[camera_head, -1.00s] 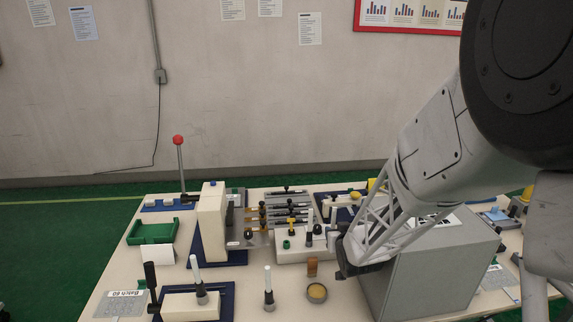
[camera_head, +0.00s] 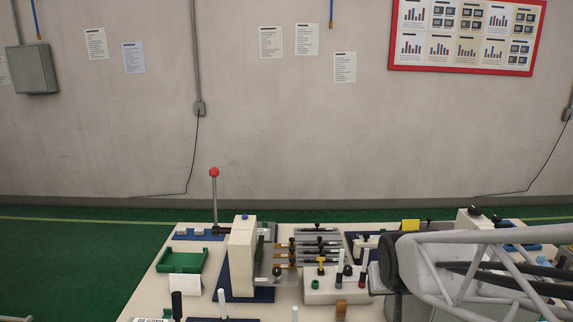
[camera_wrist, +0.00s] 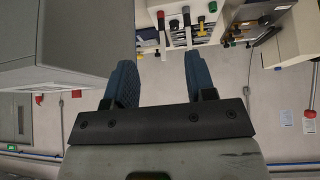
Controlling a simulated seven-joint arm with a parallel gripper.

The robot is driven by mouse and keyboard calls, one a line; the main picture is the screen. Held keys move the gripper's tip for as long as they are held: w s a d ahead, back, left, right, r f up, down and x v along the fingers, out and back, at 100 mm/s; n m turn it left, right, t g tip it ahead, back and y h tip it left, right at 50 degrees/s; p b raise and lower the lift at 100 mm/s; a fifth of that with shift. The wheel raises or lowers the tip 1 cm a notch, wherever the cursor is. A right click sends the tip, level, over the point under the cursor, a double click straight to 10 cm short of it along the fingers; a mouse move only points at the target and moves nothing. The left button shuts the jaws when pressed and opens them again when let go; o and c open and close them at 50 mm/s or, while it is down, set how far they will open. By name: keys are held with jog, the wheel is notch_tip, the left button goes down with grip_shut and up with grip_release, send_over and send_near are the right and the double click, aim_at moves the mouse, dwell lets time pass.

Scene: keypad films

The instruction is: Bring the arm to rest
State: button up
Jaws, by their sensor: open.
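My gripper (camera_wrist: 160,68) is open in the wrist view, its two blue-grey fingers apart with nothing between them. The wrist view looks upside down, with the bench items at the top and the wall below. In the head view my arm's pale lattice end enters from the right, over the right part of the bench (camera_head: 145,290). A dark end piece of it shows there, but the fingers are not clear.
A cream press (camera_head: 242,262) with a red-knobbed lever (camera_head: 214,190) and a green tray (camera_head: 181,260) stand left. A cream block (camera_head: 330,292) with several pegs stands near my arm's end. A large grey box (camera_wrist: 65,45) is left in the wrist view. Above the bench looks clear.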

jog(key=s+a+r+g, duration=0.1)
jog(key=s+r+g, duration=0.1)
jog(key=s, duration=0.6)
jog(key=s+a+r+g, duration=0.1)
jog(key=s+r+g, duration=0.1)
jog(key=s, duration=0.6)
jog(key=shift+a+r, duration=0.15)
jog(key=shift+r, duration=0.3)
dwell(1.1)
jog(key=shift+c, duration=1.3)
